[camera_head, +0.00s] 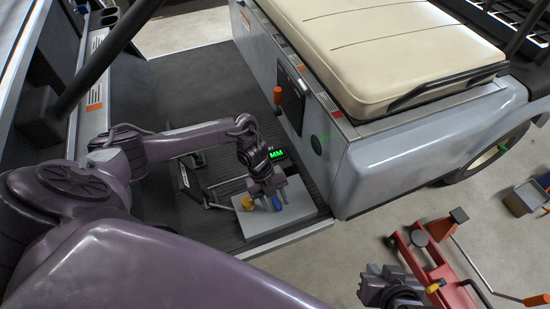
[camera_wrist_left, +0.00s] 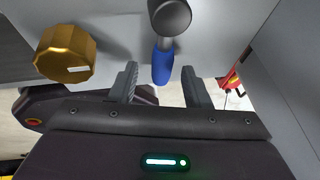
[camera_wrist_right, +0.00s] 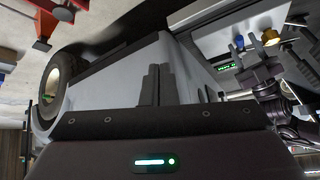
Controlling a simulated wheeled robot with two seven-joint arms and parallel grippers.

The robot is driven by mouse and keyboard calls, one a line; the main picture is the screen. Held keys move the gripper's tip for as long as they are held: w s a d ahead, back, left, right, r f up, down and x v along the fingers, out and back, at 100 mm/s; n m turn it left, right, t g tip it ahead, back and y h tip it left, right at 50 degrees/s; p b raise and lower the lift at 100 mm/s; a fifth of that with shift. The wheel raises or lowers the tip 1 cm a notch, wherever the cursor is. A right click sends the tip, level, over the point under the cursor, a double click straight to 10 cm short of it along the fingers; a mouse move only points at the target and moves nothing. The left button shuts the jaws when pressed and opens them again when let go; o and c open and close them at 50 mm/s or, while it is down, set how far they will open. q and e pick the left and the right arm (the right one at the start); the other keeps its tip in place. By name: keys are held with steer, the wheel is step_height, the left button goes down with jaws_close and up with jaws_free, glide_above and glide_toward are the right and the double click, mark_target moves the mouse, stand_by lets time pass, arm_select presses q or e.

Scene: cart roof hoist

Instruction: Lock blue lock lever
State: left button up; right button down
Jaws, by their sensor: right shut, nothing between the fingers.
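The blue lock lever (camera_head: 277,203) sits on a light grey panel (camera_head: 303,204) on the cart floor. In the left wrist view the lever (camera_wrist_left: 162,66) hangs from a dark round pivot (camera_wrist_left: 171,17). My left gripper (camera_wrist_left: 160,84) is open, with one finger on each side of the lever's blue end. Gaps show between the lever and both fingers. The lever also shows in the right wrist view (camera_wrist_right: 239,41). My right gripper (camera_wrist_right: 157,84) is shut and empty, away from the panel, near the red jack at the lower right of the head view.
A yellow knob (camera_head: 247,202) stands left of the lever on the same panel. A green-lit display (camera_head: 276,154) is behind it. The cart's grey seat box (camera_head: 345,180) rises to the right. A red floor jack (camera_head: 440,270) with an orange-tipped handle stands on the floor.

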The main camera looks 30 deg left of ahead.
arm_select(q)
steer(key=p+v, duration=0.1)
steer(key=v, duration=0.5)
steer(key=shift+w+a+r+p, duration=0.1)
steer(key=shift+r+p, duration=0.05)
steer(key=shift+p, duration=0.25)
steer(key=shift+a+r, duration=0.3)
steer(key=shift+r, duration=0.35)
arm_select(e)
steer(key=shift+s+d+f+g+h, duration=0.3)
steer(key=shift+s+d+g, duration=0.2)
steer(key=shift+s+d, duration=0.15)
steer(key=shift+s+d+f+g+h, duration=0.3)
steer(key=shift+s+d+g, duration=0.2)
steer(key=shift+d, duration=0.1)
